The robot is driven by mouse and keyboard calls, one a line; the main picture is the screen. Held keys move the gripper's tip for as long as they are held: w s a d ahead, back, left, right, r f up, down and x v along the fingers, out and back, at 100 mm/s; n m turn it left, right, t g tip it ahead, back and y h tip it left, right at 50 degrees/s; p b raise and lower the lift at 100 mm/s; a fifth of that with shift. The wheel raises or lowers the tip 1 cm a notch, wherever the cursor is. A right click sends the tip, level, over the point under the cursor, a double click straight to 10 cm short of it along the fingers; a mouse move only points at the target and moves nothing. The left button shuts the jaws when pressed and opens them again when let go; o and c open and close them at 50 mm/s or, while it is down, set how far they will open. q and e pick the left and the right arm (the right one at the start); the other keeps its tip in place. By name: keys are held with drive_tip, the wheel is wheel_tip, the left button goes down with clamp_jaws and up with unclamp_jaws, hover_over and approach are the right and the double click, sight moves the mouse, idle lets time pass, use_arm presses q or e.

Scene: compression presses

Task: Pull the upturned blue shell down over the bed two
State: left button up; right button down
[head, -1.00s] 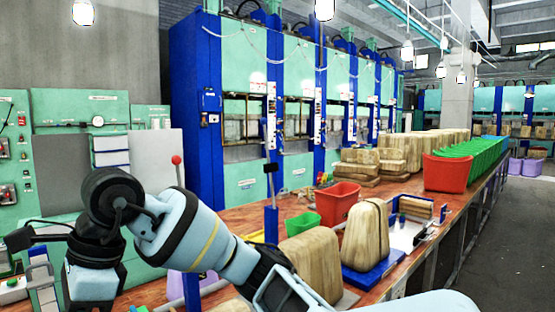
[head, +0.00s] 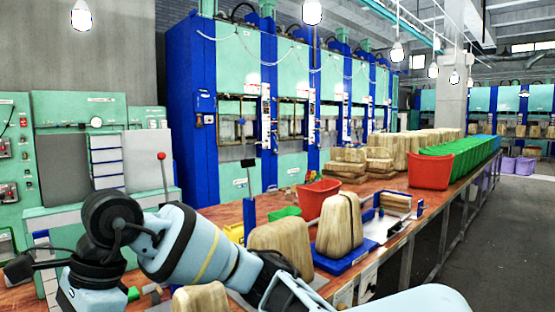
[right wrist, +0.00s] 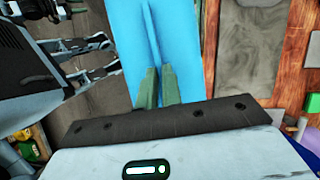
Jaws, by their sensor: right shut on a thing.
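In the right wrist view, my right gripper (right wrist: 156,87) is shut with its green fingers on the upright fin of a light blue panel (right wrist: 190,45), which I take to be the blue shell. Only part of the panel shows. Another dark gripper with metal fingers, my left gripper (right wrist: 92,60), is at the left of that view, beside the panel. Its fingers look apart with nothing between them. In the head view my left arm crosses the bottom and its fingers are hidden. I cannot tell which surface is bed two.
Tan blocks stand on the bench, one on a blue base (head: 342,264), one on its left (head: 282,243). A red bin (head: 318,197) and another red bin (head: 430,171) stand behind, with green bins (head: 462,155) in a row. Blue and green presses (head: 240,100) line the back.

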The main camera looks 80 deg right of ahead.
wheel_tip(320, 180, down, 5)
drive_tip(key=n+g, duration=0.1)
drive_tip(key=n, duration=0.1)
drive_tip(key=shift+n, duration=0.4)
drive_tip(key=s+a+f+n+g+h, duration=0.2)
drive_tip(key=f+n, duration=0.7)
drive_tip(key=f, duration=0.5)
drive_tip(key=s+a+f+n+g+h, duration=0.2)
drive_tip(key=s+a+f+n+g, duration=0.1)
drive_tip(key=f+n, duration=0.7)
wheel_tip(320, 180, down, 5)
drive_tip(key=shift+s+a+r+g, duration=0.1)
drive_tip(key=shift+s+a+g, duration=0.05)
drive_tip(key=shift+s+g, duration=0.2)
